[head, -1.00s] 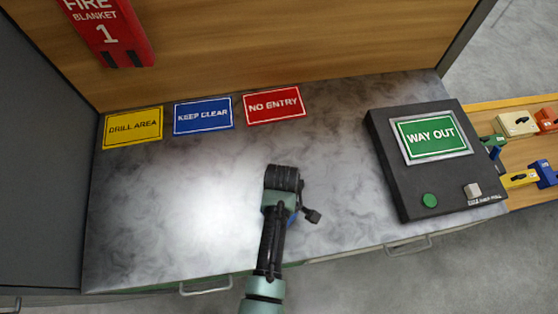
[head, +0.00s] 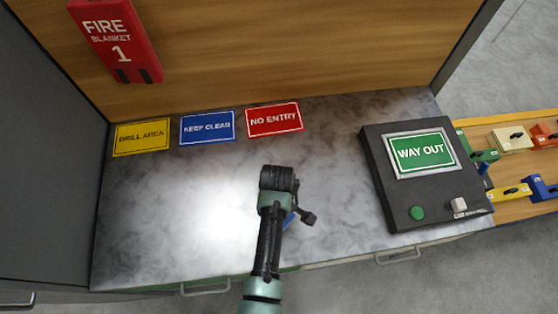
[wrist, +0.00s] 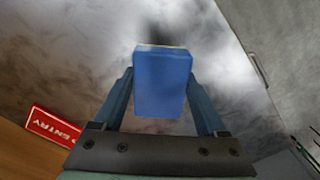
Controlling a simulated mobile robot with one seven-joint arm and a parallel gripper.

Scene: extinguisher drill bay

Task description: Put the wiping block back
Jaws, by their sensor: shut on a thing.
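A blue block (wrist: 162,85), which I take for the wiping block, is between the two fingers of my gripper (wrist: 162,92) in the wrist view. A thin pale layer edges its far end. The fingers are shut on its sides, and it is over the grey worktop (head: 180,215); I cannot tell how high. In the head view my arm hides most of it, and only a sliver of blue (head: 289,220) shows beside the wrist.
Yellow (head: 142,137), blue (head: 207,127) and red (head: 274,119) signs lie along the worktop's back. A black console (head: 385,185) at right bears a green WAY OUT sign (head: 421,153), green button (head: 417,213) and pale block (head: 459,204). The worktop's left is clear.

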